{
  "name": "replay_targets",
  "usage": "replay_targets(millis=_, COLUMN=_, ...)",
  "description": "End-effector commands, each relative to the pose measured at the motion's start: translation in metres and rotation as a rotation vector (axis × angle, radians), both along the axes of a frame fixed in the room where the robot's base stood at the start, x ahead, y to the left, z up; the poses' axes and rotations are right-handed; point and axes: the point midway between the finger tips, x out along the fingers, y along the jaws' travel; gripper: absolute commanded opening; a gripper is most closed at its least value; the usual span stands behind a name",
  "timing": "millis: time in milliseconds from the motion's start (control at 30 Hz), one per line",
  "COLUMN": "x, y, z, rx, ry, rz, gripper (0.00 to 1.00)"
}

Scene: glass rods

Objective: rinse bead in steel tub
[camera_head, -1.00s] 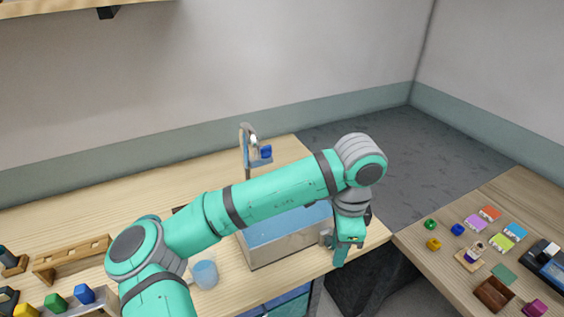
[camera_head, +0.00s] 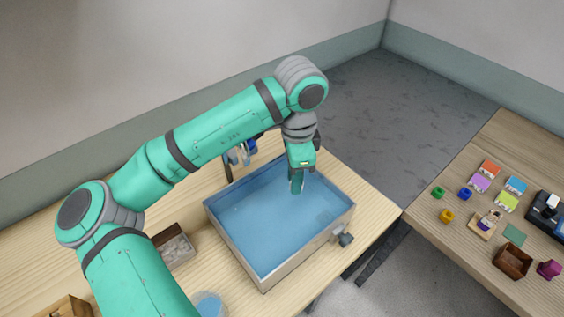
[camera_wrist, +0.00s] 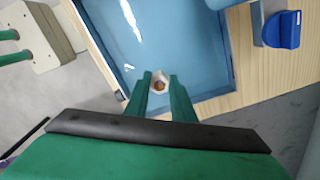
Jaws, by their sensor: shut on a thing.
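The steel tub (camera_head: 243,266) stands on the wooden counter, filled with blue water (camera_head: 270,225). My gripper (camera_head: 296,188) points down over the far part of the tub. In the wrist view its two green fingers (camera_wrist: 161,84) are shut on a small pale bead (camera_wrist: 160,80) with a reddish-brown middle. The bead is at the fingertips, over the blue of the tub. I cannot tell whether it touches the water. In the head view the bead is not visible. The tub's rim also shows in the wrist view (camera_wrist: 103,62).
A tap with a blue part (camera_wrist: 282,29) stands beside the tub, partly behind my arm. A valve knob (camera_head: 345,239) juts from the tub's near right side. A box (camera_head: 174,248) and a blue cup (camera_head: 208,305) sit left. The right table (camera_head: 470,245) holds several small items.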

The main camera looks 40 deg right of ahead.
Motion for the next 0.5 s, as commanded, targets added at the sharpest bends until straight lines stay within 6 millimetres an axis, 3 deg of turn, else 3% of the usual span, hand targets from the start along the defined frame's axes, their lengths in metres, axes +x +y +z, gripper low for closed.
replay_targets(millis=167, x=0.0, y=0.0, z=-0.006, rx=0.001, ry=0.0, rz=0.0, gripper=0.0)
replay_targets(millis=500, x=0.0, y=0.001, z=-0.037, rx=0.0, ry=0.001, rz=0.001, gripper=0.0)
